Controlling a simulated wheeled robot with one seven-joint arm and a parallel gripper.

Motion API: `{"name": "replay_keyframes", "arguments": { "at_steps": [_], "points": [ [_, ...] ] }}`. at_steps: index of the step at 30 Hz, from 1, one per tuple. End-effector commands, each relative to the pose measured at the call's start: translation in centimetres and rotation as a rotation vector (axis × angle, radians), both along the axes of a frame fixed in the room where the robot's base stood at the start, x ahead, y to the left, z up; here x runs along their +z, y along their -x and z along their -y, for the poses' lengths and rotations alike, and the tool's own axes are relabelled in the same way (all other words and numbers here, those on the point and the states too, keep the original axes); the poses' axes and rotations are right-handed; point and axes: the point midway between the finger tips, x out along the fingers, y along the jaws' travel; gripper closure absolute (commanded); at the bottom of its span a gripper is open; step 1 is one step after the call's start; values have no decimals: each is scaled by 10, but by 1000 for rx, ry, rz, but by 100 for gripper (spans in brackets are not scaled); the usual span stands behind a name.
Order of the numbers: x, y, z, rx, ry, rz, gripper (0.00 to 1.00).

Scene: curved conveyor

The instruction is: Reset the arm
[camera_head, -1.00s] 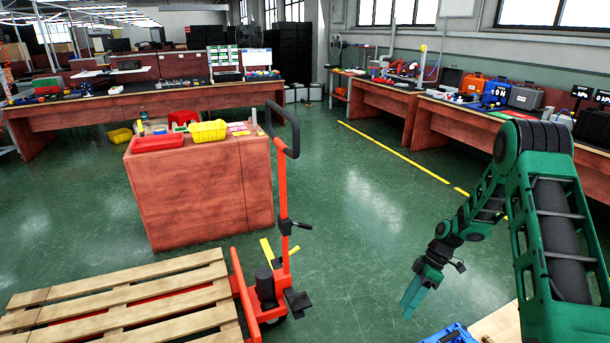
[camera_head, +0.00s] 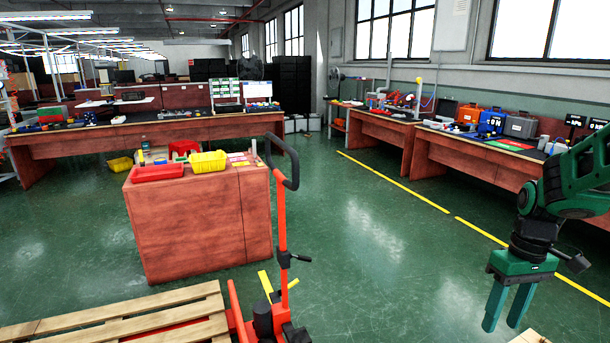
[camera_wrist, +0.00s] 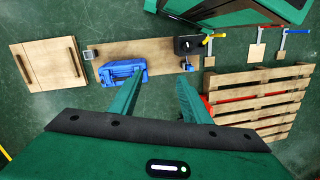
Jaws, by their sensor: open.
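My gripper (camera_head: 509,306) is at the lower right of the head view, with its two green fingers pointing down and apart. Nothing is between them. In the wrist view, the gripper (camera_wrist: 155,92) shows its two fingers spread, over a wooden board and the green floor well below. A blue case (camera_wrist: 122,71) lies on that board, near the left finger but far beneath it. My green arm enters the head view from the right edge.
A wooden pallet (camera_head: 130,325) and an orange pallet jack (camera_head: 281,235) stand at the lower left. A reddish cabinet (camera_head: 200,225) carries red and yellow bins. Workbenches (camera_head: 375,134) line the back and right. The green floor in the middle is clear.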

Motion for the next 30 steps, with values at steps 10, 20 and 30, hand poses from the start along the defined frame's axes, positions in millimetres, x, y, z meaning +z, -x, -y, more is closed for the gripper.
{"name": "replay_keyframes", "arguments": {
  "at_steps": [10,20,30],
  "points": [
    [44,98,2,-402,90,41,56],
    [51,165,-1,-685,118,65,56],
    [50,173,-2,-722,120,66,64]
  ]
}}
